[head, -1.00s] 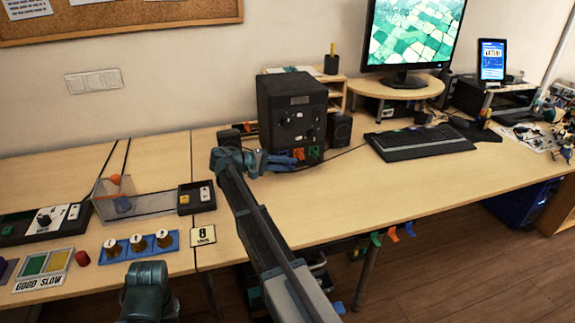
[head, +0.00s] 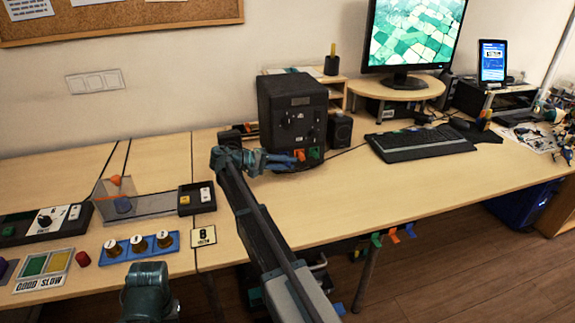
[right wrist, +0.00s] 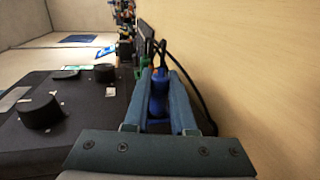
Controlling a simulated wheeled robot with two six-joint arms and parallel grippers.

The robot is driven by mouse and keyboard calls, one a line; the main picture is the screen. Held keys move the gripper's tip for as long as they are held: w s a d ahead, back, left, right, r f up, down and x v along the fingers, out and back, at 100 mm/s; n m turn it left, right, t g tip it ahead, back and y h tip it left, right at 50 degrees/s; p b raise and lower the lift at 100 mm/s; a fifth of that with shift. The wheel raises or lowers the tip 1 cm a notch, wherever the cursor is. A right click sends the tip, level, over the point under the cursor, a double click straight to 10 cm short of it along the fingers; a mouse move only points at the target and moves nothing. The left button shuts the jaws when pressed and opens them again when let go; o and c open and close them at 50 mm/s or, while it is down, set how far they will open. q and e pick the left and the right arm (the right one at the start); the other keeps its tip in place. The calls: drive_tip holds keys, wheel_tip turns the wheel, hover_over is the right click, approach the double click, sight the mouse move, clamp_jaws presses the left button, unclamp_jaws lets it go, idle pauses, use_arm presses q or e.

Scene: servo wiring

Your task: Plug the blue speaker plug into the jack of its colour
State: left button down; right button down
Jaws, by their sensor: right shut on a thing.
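A black box with knobs (head: 292,105) stands on the desk against the wall; its knobbed face also shows in the right wrist view (right wrist: 62,110). My right gripper (head: 290,162) is at the foot of this box. In the right wrist view its two fingers (right wrist: 158,85) are shut on the blue plug (right wrist: 158,98). Just beyond the fingertips are orange and green parts; in the head view an orange part (head: 299,155) and a green part (head: 315,153) show low on the box. A blue jack is not clearly seen, and whether the plug's tip touches anything is hidden.
A small black speaker (head: 340,130) stands right of the box. Black cables (right wrist: 190,80) run beside the gripper. A keyboard (head: 420,144) lies further right. A clear bin (head: 132,203) and a blue tray with knobs (head: 141,244) are at left.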

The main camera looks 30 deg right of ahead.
drive_tip(key=shift+w+d, duration=0.25)
drive_tip(key=shift+w, duration=0.65)
drive_tip(key=c, duration=0.7)
unclamp_jaws()
drive_tip(key=shift+o, duration=0.2)
drive_tip(key=p+v, duration=0.3)
drive_tip(key=v, duration=1)
drive_tip(key=shift+a, duration=0.4)
drive_tip(key=shift+r, duration=0.1)
drive_tip(key=shift+r+p, duration=0.1)
drive_tip(key=shift+p, duration=0.2)
